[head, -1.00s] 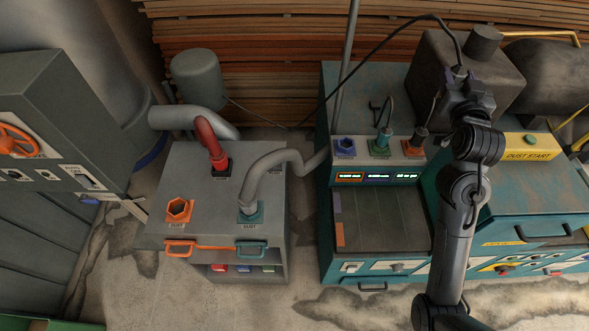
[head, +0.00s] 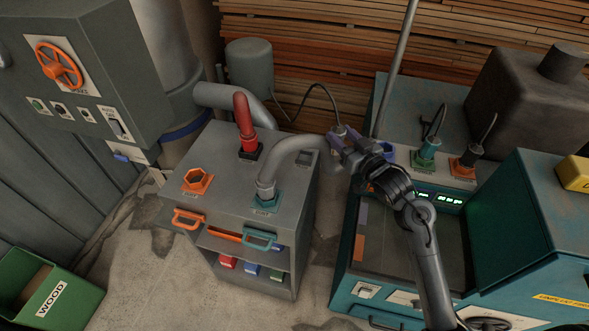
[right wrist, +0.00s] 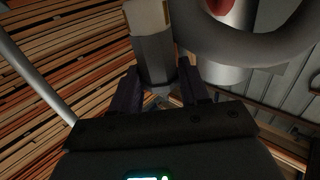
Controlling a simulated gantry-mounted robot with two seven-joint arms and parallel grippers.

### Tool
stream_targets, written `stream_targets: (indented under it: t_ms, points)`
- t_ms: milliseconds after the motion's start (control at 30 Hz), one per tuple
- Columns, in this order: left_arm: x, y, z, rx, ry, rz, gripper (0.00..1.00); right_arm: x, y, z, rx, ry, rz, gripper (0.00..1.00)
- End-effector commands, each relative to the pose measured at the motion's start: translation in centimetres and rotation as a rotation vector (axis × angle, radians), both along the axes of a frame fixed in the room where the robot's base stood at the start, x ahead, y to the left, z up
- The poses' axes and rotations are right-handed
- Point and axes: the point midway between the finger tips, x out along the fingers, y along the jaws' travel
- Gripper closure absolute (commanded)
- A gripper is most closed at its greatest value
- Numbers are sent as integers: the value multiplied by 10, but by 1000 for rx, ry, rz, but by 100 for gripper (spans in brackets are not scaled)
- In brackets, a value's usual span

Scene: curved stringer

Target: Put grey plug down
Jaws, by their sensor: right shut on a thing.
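My right gripper (head: 343,142) is shut on the grey plug, just right of the grey cabinet's back right corner. In the right wrist view the plug (right wrist: 155,55) sticks out between the two dark fingers (right wrist: 158,92), with a hexagonal grey body and a paler end. In the head view the gripper mostly hides the plug, and its thin black cable (head: 318,88) loops up and to the left. A small grey square fitting (head: 305,157) sits on the cabinet top (head: 222,160), left of the gripper. My left gripper is not in view.
A grey hose (head: 290,150) arches over the cabinet from a teal socket (head: 266,198) and passes close to my gripper. A red hose (head: 243,115) and an orange socket (head: 197,181) are further left. Green (head: 427,150) and orange (head: 466,163) plugs stand on the teal machine.

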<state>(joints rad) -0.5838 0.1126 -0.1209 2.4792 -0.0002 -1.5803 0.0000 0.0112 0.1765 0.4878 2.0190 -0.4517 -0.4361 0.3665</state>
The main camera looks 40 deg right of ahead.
Motion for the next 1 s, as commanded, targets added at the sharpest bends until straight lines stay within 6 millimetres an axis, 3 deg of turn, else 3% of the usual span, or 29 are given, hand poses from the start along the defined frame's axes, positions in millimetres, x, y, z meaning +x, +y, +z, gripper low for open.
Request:
stream_targets:
  t_ms: [233, 700, 1000]
  points:
    - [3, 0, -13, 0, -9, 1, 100, 17, 3, -26, 4, -4, 0, 94]
    - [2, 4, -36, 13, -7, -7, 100, 101, 18, -77, 2, -3, 0, 94]
    - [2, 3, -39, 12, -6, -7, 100, 113, 20, -86, 0, -2, 0, 94]
